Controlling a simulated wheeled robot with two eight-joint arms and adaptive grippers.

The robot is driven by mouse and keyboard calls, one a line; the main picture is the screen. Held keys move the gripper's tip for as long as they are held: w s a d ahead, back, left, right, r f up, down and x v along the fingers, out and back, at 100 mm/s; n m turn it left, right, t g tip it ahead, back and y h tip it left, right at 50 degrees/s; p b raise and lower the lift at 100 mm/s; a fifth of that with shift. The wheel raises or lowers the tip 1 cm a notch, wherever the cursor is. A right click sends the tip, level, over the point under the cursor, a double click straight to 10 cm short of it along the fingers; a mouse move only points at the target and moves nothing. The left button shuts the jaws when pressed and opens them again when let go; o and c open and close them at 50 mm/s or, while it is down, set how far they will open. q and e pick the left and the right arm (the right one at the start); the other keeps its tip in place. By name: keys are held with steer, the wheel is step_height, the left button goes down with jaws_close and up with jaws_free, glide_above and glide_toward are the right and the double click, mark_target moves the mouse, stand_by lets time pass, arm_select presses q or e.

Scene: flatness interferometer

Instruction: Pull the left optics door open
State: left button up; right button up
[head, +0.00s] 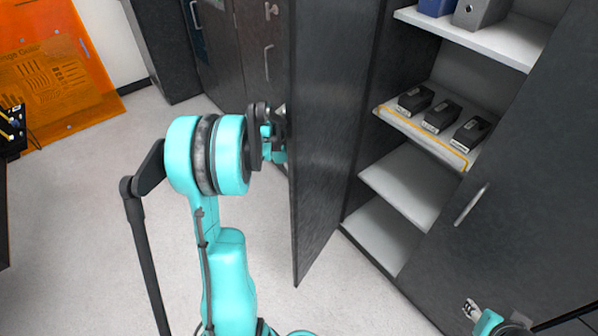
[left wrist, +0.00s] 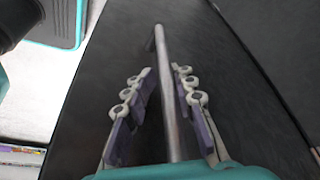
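The left optics door (head: 330,130) is a dark panel that stands swung out from the cabinet, with the shelves showing behind it. Its bar handle (left wrist: 164,75) runs between the fingers of my left gripper (left wrist: 163,72) in the left wrist view. The fingers stand apart on either side of the bar, with narrow gaps visible. In the head view my left gripper (head: 281,130) is at the outer face of the door, partly hidden by my wrist. My right gripper (head: 471,308) is at the lower right, small and away from the door; its finger opening is unclear.
Other dark cabinets stand behind. An orange panel (head: 60,75) leans at the left. The floor (head: 100,220) is clear.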

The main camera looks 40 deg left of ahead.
arm_select(q)
steer(key=shift+w, duration=0.1)
stand_by(0.7)
steer(key=shift+r, duration=0.1)
steer(key=shift+r, duration=0.25)
steer(key=v, duration=1.1)
steer(key=shift+a+r, duration=0.15)
steer(key=shift+r, duration=0.05)
